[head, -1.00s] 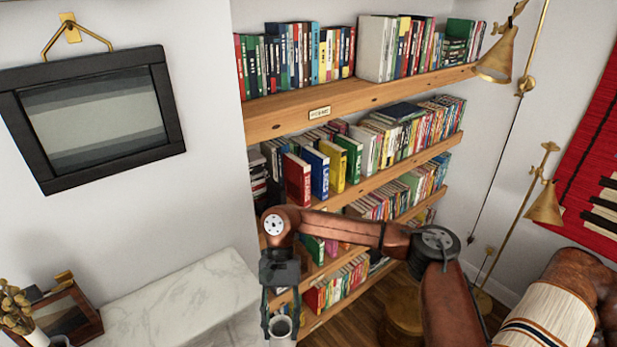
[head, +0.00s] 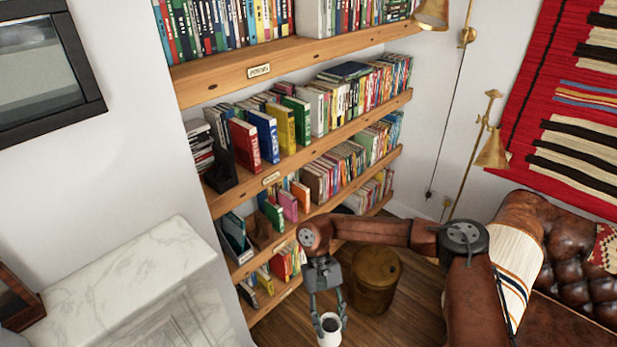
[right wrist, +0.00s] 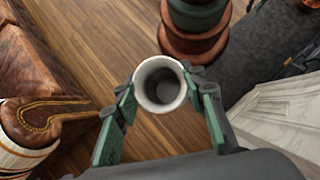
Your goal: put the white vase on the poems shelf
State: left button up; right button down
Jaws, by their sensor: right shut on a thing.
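The white vase (head: 330,339) hangs upright low at the bottom of the head view, its dark round mouth facing up. My right gripper (head: 328,319) is shut on it, one finger on each side. In the right wrist view the vase (right wrist: 142,92) sits between the green-padded fingers. The bookcase stands behind and to the left. Its top board (head: 330,55) has a small plate (head: 258,71) with lettering too small to read surely. A second board (head: 310,155) has a plate (head: 271,179), also unreadable. My left gripper is not in view.
Books crowd the shelves; a dark bookend (head: 220,172) stands at the second board's left end, near several upright coloured books. A marble mantel (head: 130,280) juts out left. A leather sofa (head: 570,255) and brass lamp (head: 490,150) are right.

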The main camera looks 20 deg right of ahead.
aim_at(217, 64)
jog(key=z, duration=0.8)
jog(key=k, duration=1.1)
jog(key=z, duration=0.8)
jog(key=i, duration=1.05)
jog(key=u, duration=0.55)
jog(key=i, duration=1)
jog(key=u, duration=1.6)
jog(key=i, duration=0.55)
jog(key=u, duration=0.5)
